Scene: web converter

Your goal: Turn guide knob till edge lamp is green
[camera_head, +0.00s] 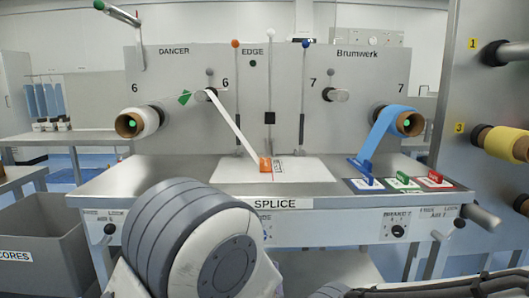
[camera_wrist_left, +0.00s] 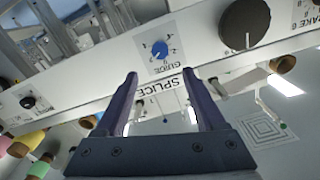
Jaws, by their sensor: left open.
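The guide knob (camera_wrist_left: 158,49) is a small blue pointer knob on a white dial plate marked GUIDE in the left wrist view. My left gripper (camera_wrist_left: 161,74) is open and empty, its two fingers pointing toward the knob from a short way off, not around it. In the head view my large grey arm joint hides the gripper and most of the guide plate. The edge lamp (camera_head: 252,63) is a small, dark greenish dot under the EDGE label on the upright panel; whether it is lit is unclear. My right gripper is not in view.
A larger black knob (camera_wrist_left: 244,24) sits beside the guide plate. A grey bin (camera_head: 40,240) stands at left; rolls hang on the right column.

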